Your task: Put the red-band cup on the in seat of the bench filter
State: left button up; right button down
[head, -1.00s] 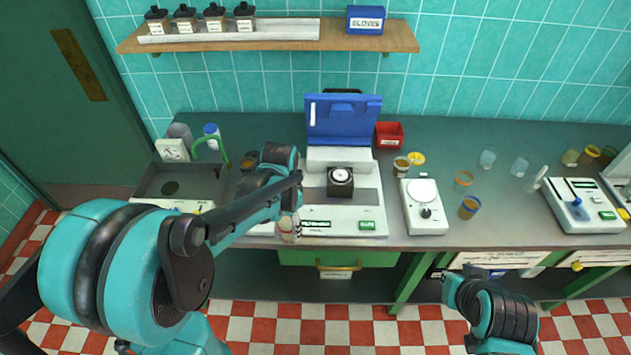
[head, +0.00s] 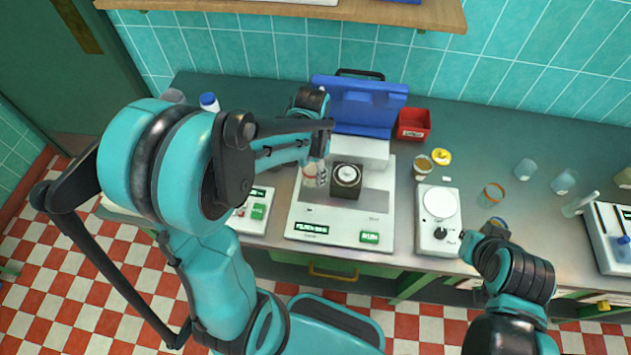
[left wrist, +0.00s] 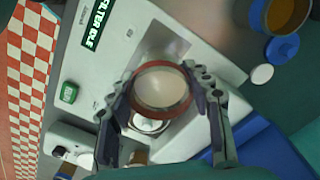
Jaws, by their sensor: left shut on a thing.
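The red-band cup (left wrist: 160,88) is between the fingers of my left gripper (left wrist: 165,95) in the left wrist view, its red rim facing the camera and its inside pale. In the head view the cup (head: 314,174) hangs below my left gripper (head: 318,152), over the left part of the white bench filter (head: 300,218). It is just left of a dark block with a white round top (head: 347,174). I cannot make out which spot is the in seat. My right gripper (head: 484,238) is near the counter's front edge; its fingers are unclear.
The filter's blue lid (head: 358,108) stands raised behind. A white device with a round plate (head: 438,205) and a red bin (head: 413,124) are to the right. An orange-band cup (head: 492,195) stands farther right.

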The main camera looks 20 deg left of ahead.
pick_arm(q)
notch_tip(320, 180, down, 7)
jog(key=shift+w+r+b, duration=0.1)
jog(key=shift+r+b, duration=0.05)
jog(key=shift+b, duration=0.65)
jog(key=o, duration=1.2)
jog(key=shift+o, duration=0.2)
